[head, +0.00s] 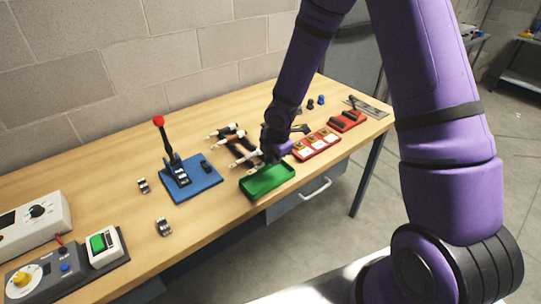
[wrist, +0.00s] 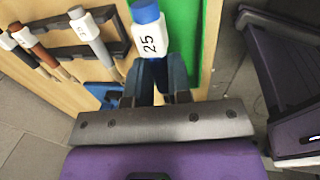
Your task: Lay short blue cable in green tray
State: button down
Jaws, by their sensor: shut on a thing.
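My gripper (wrist: 155,80) is shut on the short blue cable (wrist: 147,14), which has a blue end and a white sleeve marked 25. Its lower part is hidden between the fingers. The green tray (wrist: 211,30) lies just right of the cable in the wrist view. In the head view the green tray (head: 268,182) is near the table's front edge, and my gripper (head: 268,157) is over its back side. The cable cannot be made out clearly there. I cannot tell whether it touches the tray.
A dark rack (wrist: 107,45) with grey, brown and black cables with white ends is left of my gripper. Red trays (head: 317,145) stand right of the green tray. A blue base with a red-knobbed lever (head: 160,122) stands to the left.

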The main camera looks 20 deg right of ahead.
aim_at(272, 178)
jog(key=shift+f, duration=3.15)
jog(key=shift+f, duration=0.5)
jog(key=c, duration=1)
grip_release()
jog(key=shift+o, duration=0.2)
jog(key=shift+s, duration=0.1)
notch_tip(272, 178, up, 11)
jog(key=s, duration=0.1)
jog(key=shift+s+d+f, duration=0.15)
jog(key=shift+s+d, duration=0.1)
jog(key=shift+s, duration=0.15)
